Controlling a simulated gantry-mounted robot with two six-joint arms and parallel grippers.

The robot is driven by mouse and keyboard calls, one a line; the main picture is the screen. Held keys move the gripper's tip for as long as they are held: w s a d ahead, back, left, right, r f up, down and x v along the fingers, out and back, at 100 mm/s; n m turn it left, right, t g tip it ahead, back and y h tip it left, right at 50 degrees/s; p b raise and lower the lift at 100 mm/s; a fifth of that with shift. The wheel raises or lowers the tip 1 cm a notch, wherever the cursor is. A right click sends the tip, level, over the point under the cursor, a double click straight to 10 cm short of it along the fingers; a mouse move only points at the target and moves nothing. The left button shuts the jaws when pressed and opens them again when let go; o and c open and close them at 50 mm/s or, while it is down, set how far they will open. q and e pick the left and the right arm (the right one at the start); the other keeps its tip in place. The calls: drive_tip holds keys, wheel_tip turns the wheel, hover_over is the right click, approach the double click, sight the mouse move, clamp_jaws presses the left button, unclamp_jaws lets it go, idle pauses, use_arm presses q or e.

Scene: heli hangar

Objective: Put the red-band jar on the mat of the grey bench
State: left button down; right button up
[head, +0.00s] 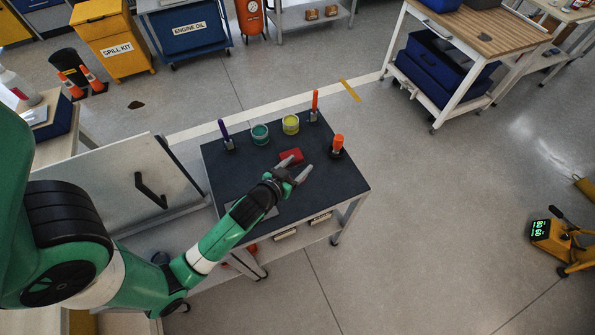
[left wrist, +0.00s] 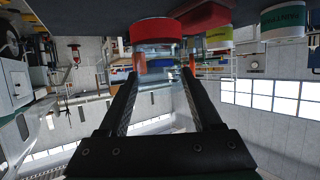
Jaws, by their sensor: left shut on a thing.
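In the left wrist view, which looks upside down, the red-band jar (left wrist: 157,32) is clear glass with a broad red band. It sits between the fingertips of my left gripper (left wrist: 160,75), which is shut on it. In the head view my left gripper (head: 292,172) is over the middle of the grey bench (head: 238,170). A red shape (head: 291,157) shows at its fingertips; I cannot tell whether it is all jar. A lighter grey patch (head: 264,212), perhaps the mat, lies partly hidden under my left forearm. My right gripper is not in view.
A teal jar (head: 260,134) and a yellow jar (head: 291,124) stand along the bench's far side. A purple upright (head: 226,135), an orange upright (head: 315,105) and an orange-topped thing (head: 337,146) stand near the edges. The bench's right front is clear.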

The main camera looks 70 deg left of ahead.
sight(301, 168)
use_arm(q)
drive_tip(key=f, duration=0.1)
drive_tip(key=f+b, duration=0.2)
drive_tip(key=f, duration=0.1)
drive_tip(key=shift+w+a, duration=0.15)
drive_tip(key=shift+a, duration=0.15)
drive_tip(key=shift+r, duration=0.15)
drive_tip(key=c, duration=0.5)
unclamp_jaws()
drive_tip(key=o, duration=0.4)
drive_tip(key=shift+o, duration=0.2)
